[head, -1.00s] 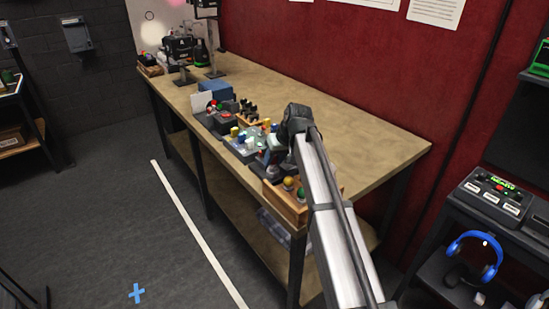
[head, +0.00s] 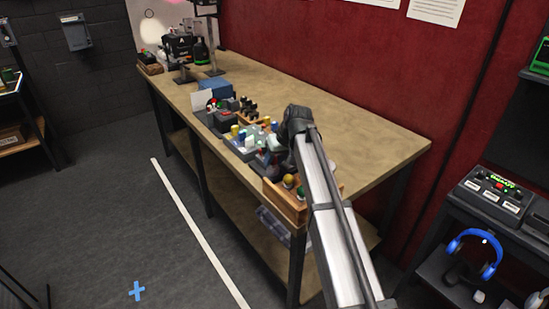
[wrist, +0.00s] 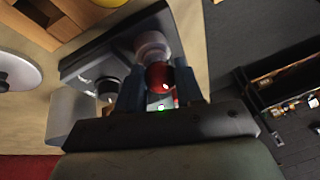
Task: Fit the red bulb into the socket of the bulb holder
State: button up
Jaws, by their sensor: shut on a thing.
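In the wrist view the red bulb (wrist: 157,76) sits between the two blue-grey fingers of my gripper (wrist: 158,92), which is shut on it. A pale round collar (wrist: 152,46) lies right beyond the bulb, over the dark grey bulb holder (wrist: 98,58). I cannot tell whether the collar is part of the bulb or of the socket, or whether the bulb is seated. A second dark round fitting (wrist: 107,88) shows left of the fingers. In the head view my gripper is over the near part of the bench, mostly hidden by my arm.
A wooden box (head: 284,203) with several coloured bulbs stands at the bench's front edge. Left of it are grey units with coloured caps (head: 240,142) and a blue box (head: 214,88). The bench's back right (head: 365,140) is clear.

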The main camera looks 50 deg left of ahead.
aim_at(275, 158)
dwell(0.4)
jog(key=o, duration=1.3)
jog(key=shift+c, duration=0.2)
jog(key=shift+r, duration=3.45)
